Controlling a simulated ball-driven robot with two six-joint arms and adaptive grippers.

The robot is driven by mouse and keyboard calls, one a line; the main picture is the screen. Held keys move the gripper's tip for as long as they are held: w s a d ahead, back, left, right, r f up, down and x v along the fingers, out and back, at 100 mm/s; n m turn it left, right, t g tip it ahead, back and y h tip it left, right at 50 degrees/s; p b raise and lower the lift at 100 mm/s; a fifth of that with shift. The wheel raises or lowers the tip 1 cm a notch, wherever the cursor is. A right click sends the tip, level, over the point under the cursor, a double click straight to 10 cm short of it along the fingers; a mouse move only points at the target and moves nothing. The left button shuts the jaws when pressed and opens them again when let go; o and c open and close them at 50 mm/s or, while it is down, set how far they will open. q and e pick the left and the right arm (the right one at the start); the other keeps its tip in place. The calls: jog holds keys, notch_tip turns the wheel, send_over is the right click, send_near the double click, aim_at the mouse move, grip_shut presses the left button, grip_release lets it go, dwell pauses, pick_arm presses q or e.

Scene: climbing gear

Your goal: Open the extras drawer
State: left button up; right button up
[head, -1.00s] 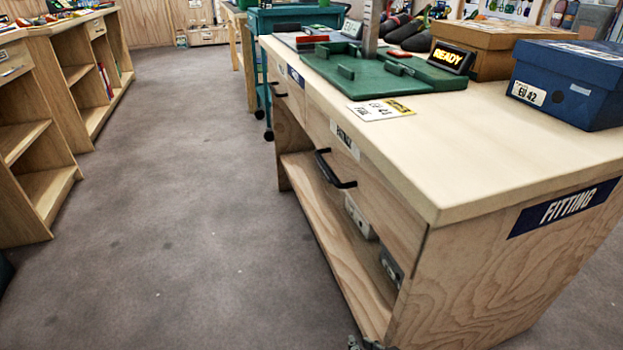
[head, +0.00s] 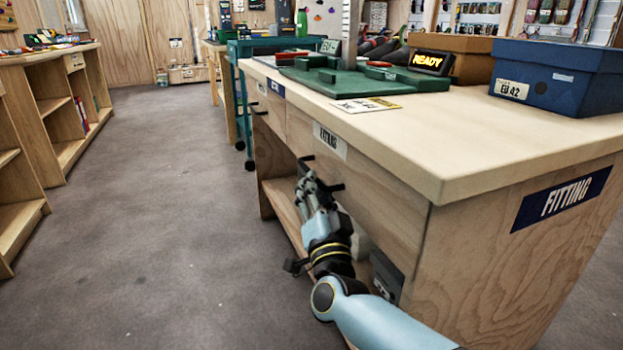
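The fitting bench (head: 410,140) has two drawers side by side in its long left face. The nearer drawer (head: 375,190) carries a white label (head: 329,140), small in this view, that seems to read EXTRAS. Its front looks flush with the bench, so it appears shut. Its black bar handle (head: 336,187) is partly hidden by my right gripper (head: 310,180). The gripper's fingers point up and away at the middle of the handle; whether they grip it or only overlap it I cannot tell. My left gripper is out of view.
The farther drawer (head: 272,108) has a blue label. On the bench top are a green measuring device (head: 345,82), a READY display (head: 431,61), a card and shoe boxes (head: 550,75). An open shelf is under the drawers. Clear grey floor (head: 150,220) lies left.

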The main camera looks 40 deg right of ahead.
jog(key=shift+x, duration=2)
grip_shut()
jog(key=shift+f, duration=0.1)
